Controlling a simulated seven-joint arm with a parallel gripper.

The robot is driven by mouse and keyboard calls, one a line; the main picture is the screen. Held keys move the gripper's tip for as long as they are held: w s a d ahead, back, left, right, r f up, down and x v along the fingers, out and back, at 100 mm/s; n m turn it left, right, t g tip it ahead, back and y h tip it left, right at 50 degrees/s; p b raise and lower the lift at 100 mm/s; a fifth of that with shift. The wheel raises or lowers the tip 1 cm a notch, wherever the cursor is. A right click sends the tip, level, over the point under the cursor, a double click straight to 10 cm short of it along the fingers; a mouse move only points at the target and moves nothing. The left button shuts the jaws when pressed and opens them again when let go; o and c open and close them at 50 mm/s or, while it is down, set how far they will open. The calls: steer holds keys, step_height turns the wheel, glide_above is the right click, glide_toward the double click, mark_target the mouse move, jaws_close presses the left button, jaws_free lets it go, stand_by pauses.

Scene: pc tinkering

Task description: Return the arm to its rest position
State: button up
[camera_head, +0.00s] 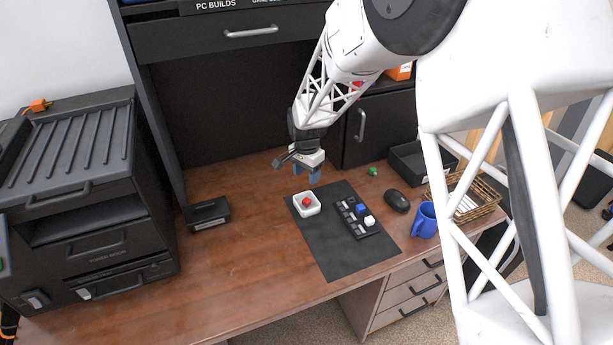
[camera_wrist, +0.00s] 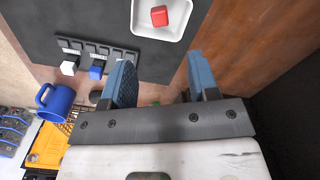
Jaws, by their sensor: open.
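My gripper (camera_head: 314,177) hangs above the back part of the desk, just behind the dark mat. In the wrist view its two blue fingers (camera_wrist: 163,80) stand apart with nothing between them. A small white tray (camera_head: 315,209) with a red keycap (camera_head: 307,201) in it lies on the mat, in front of the gripper. A black key holder (camera_head: 350,225) to its right carries a blue keycap (camera_head: 361,209) and a white keycap (camera_head: 369,221). The tray (camera_wrist: 143,30) and the holder (camera_wrist: 118,56) also show in the wrist view.
A black mouse (camera_head: 397,201), a blue mug (camera_head: 424,222), a wicker basket (camera_head: 487,208) and a black bin (camera_head: 407,162) stand at the right. A small black box (camera_head: 208,214) is at the left. The desk's front left (camera_head: 230,285) is clear. A dark cabinet stands behind.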

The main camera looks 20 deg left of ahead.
stand_by(0.4)
steer(key=s+d+r+n, duration=0.1)
steer(key=s+d+r, duration=0.2)
steer(key=d+r, duration=0.55)
steer(key=s+d+r+t, duration=0.1)
steer(key=s+d+r, duration=0.3)
steer(key=d, duration=0.7)
steer(key=s+d+r+n, duration=0.1)
steer(key=s+d+r, duration=0.2)
steer(key=d+r, duration=0.5)
steer(key=s+d+r, duration=0.1)
steer(key=s+d, duration=0.9)
steer(key=s, duration=0.2)
steer(key=s+d+r+n+t, duration=0.1)
steer(key=s+d+r, duration=0.1)
steer(key=s+d, duration=0.8)
steer(key=s, duration=0.3)
steer(key=shift+s+d+r+n+t, duration=0.25)
steer(key=shift+d+n+t, duration=0.05)
